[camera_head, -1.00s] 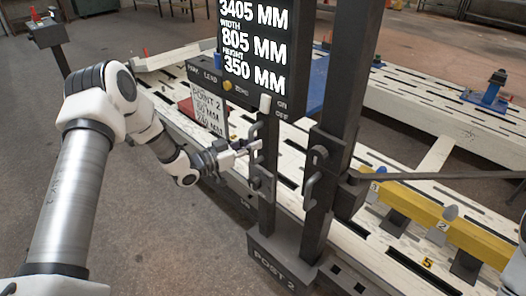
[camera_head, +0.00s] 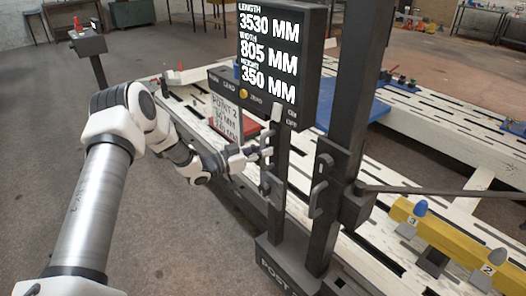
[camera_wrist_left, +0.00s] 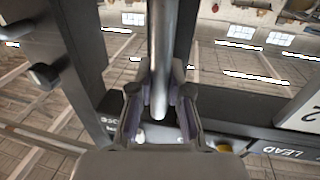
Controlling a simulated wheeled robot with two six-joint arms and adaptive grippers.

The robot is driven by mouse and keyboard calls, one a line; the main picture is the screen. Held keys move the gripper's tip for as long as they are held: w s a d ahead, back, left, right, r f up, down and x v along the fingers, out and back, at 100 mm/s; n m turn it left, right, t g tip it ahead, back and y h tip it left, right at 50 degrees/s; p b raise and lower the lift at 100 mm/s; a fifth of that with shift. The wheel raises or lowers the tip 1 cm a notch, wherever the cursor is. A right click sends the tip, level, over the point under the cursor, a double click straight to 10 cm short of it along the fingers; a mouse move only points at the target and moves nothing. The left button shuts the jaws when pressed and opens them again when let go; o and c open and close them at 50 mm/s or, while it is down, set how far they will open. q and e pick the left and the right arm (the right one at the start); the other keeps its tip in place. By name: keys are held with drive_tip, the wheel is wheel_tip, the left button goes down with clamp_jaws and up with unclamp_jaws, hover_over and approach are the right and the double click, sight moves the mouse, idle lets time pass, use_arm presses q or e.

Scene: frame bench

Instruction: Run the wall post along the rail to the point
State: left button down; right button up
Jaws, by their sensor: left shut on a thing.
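The wall post (camera_head: 345,110) is a dark upright column on a base marked "POST 2" (camera_head: 285,268), beside the pale slotted bench. A thinner dark upright with a grey handle stands just left of it. My left gripper (camera_head: 264,153) is shut on the handle; in the left wrist view the handle (camera_wrist_left: 160,60) is a round grey bar between the fingers (camera_wrist_left: 160,105). The display (camera_head: 268,55) reads length 3530 mm, width 805 mm, height 350 mm. A card (camera_head: 227,117) below it is headed with a name ending in 2; its smaller print is blurred. My right gripper is out of view.
A thin dark arm (camera_head: 440,190) reaches from the post rightward over the bench (camera_head: 460,140). A yellow beam (camera_head: 450,238) with numbered tags lies at the right. A small stand (camera_head: 88,45) is at the far left. The floor at left is clear.

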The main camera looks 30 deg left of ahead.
use_arm(q)
drive_tip(key=shift+r, duration=0.1)
drive_tip(key=c, duration=1.1)
unclamp_jaws()
drive_tip(key=v, duration=1.2)
